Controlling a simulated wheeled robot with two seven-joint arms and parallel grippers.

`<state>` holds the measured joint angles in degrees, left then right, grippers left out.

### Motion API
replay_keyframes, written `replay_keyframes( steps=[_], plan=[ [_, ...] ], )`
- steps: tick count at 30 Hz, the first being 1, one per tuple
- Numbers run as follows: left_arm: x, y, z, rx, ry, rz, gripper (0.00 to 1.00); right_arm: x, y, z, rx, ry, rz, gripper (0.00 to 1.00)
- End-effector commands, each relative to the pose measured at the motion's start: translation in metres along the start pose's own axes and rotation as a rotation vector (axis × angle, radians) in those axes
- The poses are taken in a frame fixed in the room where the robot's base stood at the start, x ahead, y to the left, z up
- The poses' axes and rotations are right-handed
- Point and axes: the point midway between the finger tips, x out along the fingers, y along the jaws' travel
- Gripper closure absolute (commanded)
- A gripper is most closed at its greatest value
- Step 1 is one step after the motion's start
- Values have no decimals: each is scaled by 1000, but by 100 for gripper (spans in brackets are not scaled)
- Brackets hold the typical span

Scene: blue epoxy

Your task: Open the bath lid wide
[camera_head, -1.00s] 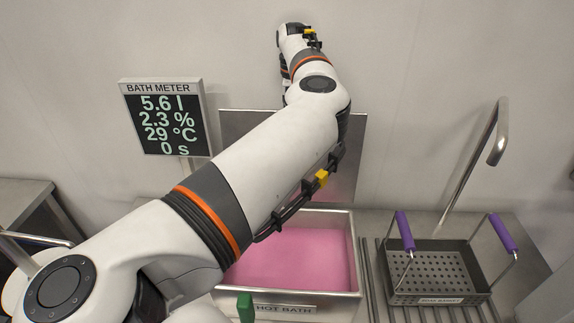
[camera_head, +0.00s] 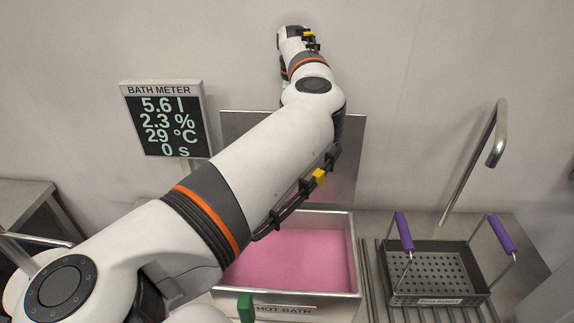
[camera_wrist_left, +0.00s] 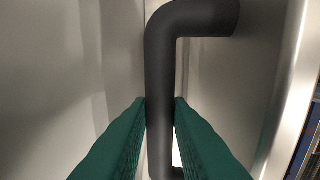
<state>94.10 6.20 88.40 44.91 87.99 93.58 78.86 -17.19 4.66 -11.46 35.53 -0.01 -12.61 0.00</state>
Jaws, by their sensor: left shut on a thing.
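The bath lid (camera_head: 349,150) is a metal panel standing up at the back of the bath, against or close to the wall; my left arm covers its middle. The hot bath (camera_head: 355,262) is an open metal tub with pink liquid in it. In the left wrist view, my left gripper (camera_wrist_left: 160,103) has its green fingers shut on the dark lid handle (camera_wrist_left: 188,20), one finger on each side of the bar. In the head view this gripper and the handle are hidden behind my arm.
A perforated basket (camera_head: 436,268) with purple grips stands on the ribbed surface right of the bath. A bent metal pipe (camera_head: 478,162) rises behind it. The bath meter (camera_head: 163,88) stands at the left. A green piece (camera_head: 246,307) shows at the bath's front.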

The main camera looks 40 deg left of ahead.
Motion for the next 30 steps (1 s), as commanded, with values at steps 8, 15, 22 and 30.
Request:
replay_keyframes(
  steps=[8,15,22,30],
  plan=[
    [-3,-13,0,-2,0,-4,95,8,0,-1,0,0,0,64],
    [-4,-12,0,0,1,-4,95,6,1,0,1,0,1,64],
    [-1,0,0,1,1,-2,95,-4,1,0,1,0,1,64],
    [1,2,0,0,1,-1,95,-3,2,1,1,0,2,64]
  ],
)
